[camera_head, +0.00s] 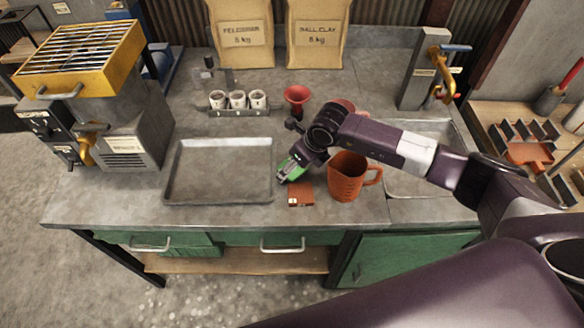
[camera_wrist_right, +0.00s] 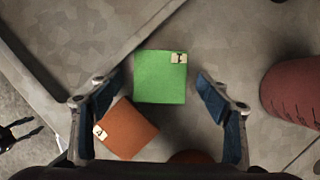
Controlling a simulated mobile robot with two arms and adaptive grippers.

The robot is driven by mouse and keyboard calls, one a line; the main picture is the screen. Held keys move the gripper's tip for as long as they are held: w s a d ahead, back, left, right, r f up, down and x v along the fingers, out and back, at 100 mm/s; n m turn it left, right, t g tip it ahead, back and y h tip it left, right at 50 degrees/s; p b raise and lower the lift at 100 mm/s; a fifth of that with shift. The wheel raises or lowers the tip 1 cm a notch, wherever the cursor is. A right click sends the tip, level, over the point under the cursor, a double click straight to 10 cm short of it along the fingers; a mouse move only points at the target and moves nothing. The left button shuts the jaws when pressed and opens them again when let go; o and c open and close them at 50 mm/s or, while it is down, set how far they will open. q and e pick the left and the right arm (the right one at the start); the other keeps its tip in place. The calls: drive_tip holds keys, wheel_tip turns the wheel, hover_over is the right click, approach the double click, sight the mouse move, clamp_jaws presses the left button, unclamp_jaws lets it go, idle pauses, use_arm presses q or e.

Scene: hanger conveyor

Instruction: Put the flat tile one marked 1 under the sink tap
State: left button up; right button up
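A flat green tile lies on the bench between the grey tray and the orange jug; the right wrist view shows it (camera_wrist_right: 160,85) with a small cream label that seems to read 1. A flat orange-brown tile (camera_head: 300,195) lies close by; it also shows in the right wrist view (camera_wrist_right: 127,130) with a label hard to read. My right gripper (camera_wrist_right: 162,112) is open and empty above the tiles, fingers spread to either side. In the head view, my right gripper (camera_head: 286,174) partly hides the green tile. The sink (camera_head: 421,186) and its yellow tap (camera_head: 440,68) are at right. My left gripper is out of view.
The orange jug (camera_head: 347,178) stands just right of the right gripper. The grey tray (camera_head: 217,201) lies to the left. A red funnel (camera_head: 297,95) and several white cups (camera_head: 237,100) stand behind. My right arm crosses over the sink.

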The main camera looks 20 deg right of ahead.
drive_tip(key=c, duration=1.4)
drive_tip(key=shift+r, duration=0.1)
